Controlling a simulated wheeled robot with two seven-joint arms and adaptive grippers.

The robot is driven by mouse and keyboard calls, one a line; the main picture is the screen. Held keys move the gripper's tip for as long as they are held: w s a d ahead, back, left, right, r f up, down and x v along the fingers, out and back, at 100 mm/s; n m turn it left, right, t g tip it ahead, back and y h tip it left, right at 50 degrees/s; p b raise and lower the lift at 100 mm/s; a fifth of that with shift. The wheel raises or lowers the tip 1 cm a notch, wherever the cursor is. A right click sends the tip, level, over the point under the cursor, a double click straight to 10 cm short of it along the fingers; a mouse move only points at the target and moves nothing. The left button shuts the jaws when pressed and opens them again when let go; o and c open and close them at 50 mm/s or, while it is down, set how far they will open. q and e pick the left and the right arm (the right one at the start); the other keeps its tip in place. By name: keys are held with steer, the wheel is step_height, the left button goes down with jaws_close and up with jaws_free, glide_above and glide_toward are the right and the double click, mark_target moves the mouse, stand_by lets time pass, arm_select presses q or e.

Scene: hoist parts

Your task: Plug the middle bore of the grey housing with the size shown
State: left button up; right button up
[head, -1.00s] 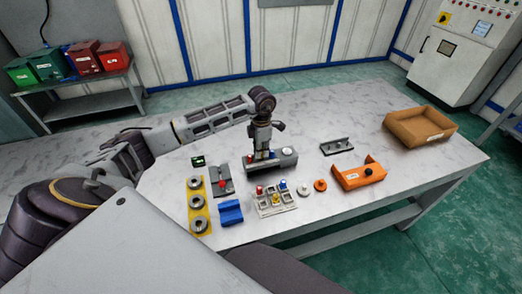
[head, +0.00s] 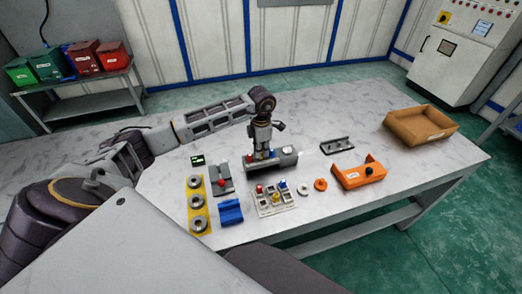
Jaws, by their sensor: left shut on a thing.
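My left gripper (head: 264,156) points straight down over the left half of the housing, between the red and blue spots. It is shut on a small plug, mostly hidden by the fingers; its size and seating depth cannot be told. A small display (head: 197,160) with green marks stands at the left, too small to read. A pale tray (head: 266,211) in front holds red, yellow and blue plugs. My right gripper is not in view.
A yellow strip with grey rings (head: 205,222), a blue block (head: 231,212) and a grey fixture with a red knob (head: 222,181) lie left. White and orange rings (head: 320,184), an orange bracket (head: 347,180), a dark grey rail (head: 337,146) and a brown bin (head: 403,131) lie right.

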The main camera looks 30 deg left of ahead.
arm_select(q)
steer(key=shift+f+b, duration=0.5)
steer(key=shift+f, duration=0.1)
stand_by(1.2)
steer(key=shift+f+b, duration=0.25)
steer(key=shift+b, duration=0.25)
stand_by(3.7)
steer(key=o, duration=0.8)
steer(key=shift+o, duration=0.2)
steer(key=shift+r, duration=0.1)
steer(key=shift+r+p, duration=1.9)
steer(key=shift+r, duration=1.55)
